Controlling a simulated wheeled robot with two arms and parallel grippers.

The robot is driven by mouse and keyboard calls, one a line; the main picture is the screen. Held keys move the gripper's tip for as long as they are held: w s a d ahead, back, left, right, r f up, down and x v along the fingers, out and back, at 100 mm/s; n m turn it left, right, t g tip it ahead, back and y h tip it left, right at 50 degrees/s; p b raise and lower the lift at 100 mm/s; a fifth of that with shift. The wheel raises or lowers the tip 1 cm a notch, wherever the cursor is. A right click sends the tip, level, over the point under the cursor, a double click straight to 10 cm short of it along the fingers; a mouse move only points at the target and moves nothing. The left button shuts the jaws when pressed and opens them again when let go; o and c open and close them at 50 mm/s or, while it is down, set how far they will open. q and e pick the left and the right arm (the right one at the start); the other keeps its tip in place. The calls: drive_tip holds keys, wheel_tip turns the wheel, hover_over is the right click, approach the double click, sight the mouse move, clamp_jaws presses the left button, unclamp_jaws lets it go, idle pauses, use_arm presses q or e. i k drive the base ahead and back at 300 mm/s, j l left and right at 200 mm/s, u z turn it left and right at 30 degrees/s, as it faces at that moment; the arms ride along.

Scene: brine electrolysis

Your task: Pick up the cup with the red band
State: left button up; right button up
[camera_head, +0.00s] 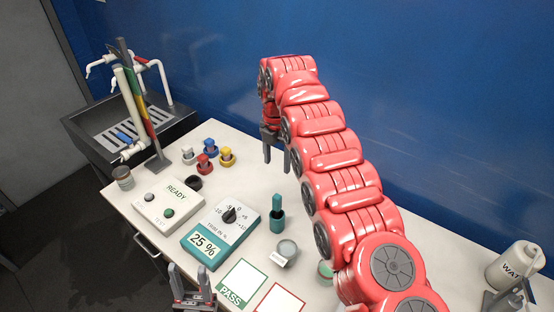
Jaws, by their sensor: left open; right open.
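No cup with a clearly red band can be made out. A small cup with a green band (325,270) stands partly hidden behind my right arm. A clear, lidded-looking cup with a white label (287,249) stands to its left. A small grey-brown container (123,178) stands at the table's left edge; its band colour is unclear. My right gripper (277,163) is open, with its fingers pointing down over the back of the table and nothing between them. My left gripper (188,275) is open and empty at the front edge, below the 25 % dial box.
The dial box (222,230), a READY button box (167,204) and a teal holder (277,218) occupy the middle. Coloured plugs (206,162) stand behind. A PASS card (241,283) and red-edged card (280,300) lie in front. A water bottle (514,265) is far right; a sink (125,120) is left.

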sight(324, 276)
drive_tip(key=k, duration=1)
